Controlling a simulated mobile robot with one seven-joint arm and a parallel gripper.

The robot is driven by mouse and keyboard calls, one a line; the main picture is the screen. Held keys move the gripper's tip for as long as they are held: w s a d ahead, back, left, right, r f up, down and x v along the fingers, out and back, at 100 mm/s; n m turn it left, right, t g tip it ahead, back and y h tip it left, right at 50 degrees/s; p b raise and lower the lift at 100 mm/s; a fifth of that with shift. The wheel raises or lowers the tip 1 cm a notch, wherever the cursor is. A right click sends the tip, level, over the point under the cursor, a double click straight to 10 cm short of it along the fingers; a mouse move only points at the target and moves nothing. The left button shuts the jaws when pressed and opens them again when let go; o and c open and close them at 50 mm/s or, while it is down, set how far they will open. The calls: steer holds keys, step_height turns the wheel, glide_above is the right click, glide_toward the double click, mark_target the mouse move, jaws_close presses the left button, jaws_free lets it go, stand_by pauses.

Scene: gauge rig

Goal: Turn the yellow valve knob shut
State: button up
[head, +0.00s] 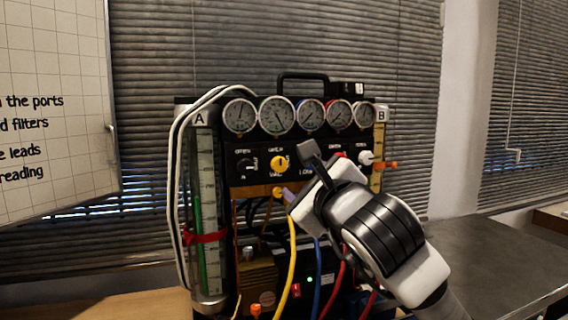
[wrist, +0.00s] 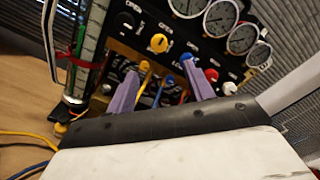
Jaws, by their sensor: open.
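The yellow valve knob (head: 279,163) is on the black front panel of the gauge rig, below the row of round gauges. It also shows in the wrist view (wrist: 158,43), uncovered, with a label beside it too small to read surely. My gripper (head: 299,173) is in front of the panel, just right of and below the knob. In the wrist view my gripper (wrist: 160,69) has its two purple fingers apart with nothing held between them. The knob appears beyond the fingertips, roughly centred on the gap, and the fingers look clear of it.
A black knob (wrist: 124,20) is left of the yellow one; blue (wrist: 186,58), red (wrist: 211,75) and white (wrist: 229,88) knobs are right. A yellow hose (head: 291,265) and other coloured hoses hang below. A tube with a red strap (head: 207,237) stands left. A grey table (head: 495,255) is right.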

mark_target(280, 166)
steer(key=p+x, duration=0.3)
steer(key=x, duration=0.8)
steer(key=shift+a+p, duration=0.1)
steer(key=shift+p, duration=0.25)
steer(key=shift+w+a+f, duration=0.1)
steer(key=shift+w+a, duration=0.05)
steer(key=shift+w, duration=0.4)
steer(key=c, duration=1)
steer(key=shift+o, duration=0.2)
